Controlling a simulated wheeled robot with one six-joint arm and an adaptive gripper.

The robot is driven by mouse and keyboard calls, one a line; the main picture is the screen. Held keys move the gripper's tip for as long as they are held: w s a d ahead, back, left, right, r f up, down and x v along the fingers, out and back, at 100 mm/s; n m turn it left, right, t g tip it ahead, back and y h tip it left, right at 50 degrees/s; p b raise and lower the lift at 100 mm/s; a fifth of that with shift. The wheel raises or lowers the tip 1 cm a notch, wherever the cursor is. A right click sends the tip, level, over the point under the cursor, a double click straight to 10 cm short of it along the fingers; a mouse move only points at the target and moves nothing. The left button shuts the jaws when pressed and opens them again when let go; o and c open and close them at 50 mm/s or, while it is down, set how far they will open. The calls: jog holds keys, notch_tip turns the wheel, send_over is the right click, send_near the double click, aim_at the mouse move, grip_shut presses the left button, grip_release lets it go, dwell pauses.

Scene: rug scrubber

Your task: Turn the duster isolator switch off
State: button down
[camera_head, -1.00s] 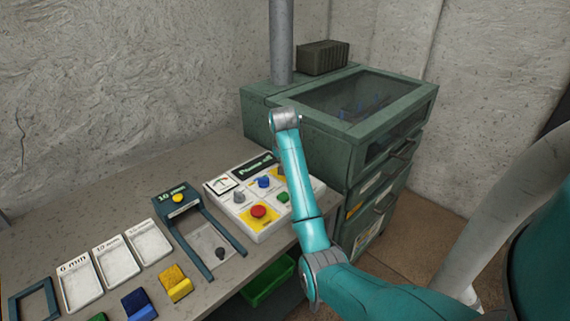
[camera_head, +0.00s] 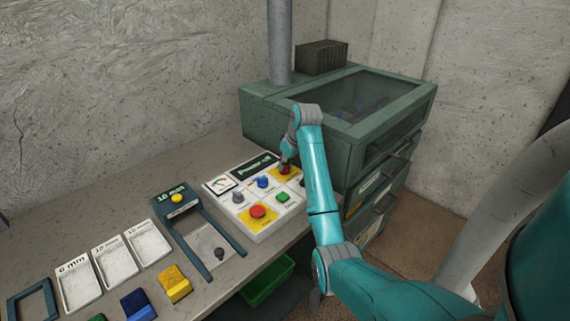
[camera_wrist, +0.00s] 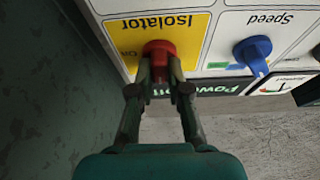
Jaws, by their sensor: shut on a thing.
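The isolator switch is a red rotary knob (camera_wrist: 158,49) on a yellow plate marked "Isolator" (camera_wrist: 190,28) in the wrist view. My gripper (camera_wrist: 160,75) is shut on this red knob, its two fingers on either side of it. In the head view my gripper (camera_head: 288,166) reaches down to the knob (camera_head: 285,171) at the far right corner of the white control panel (camera_head: 222,209). An "ON" mark shows beside the knob; the other end of the plate's marking is partly hidden by the fingers.
A blue speed knob (camera_wrist: 252,52) sits beside the isolator. The panel also has a red button (camera_head: 258,212) and a green button (camera_head: 283,197). A green cabinet (camera_head: 300,148) with a glass lid stands close to the right. Trays and coloured blocks lie to the left.

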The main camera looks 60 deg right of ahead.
jog(key=shift+f+n, duration=0.1)
jog(key=shift+n, duration=0.3)
jog(key=c, duration=1.1)
grip_release()
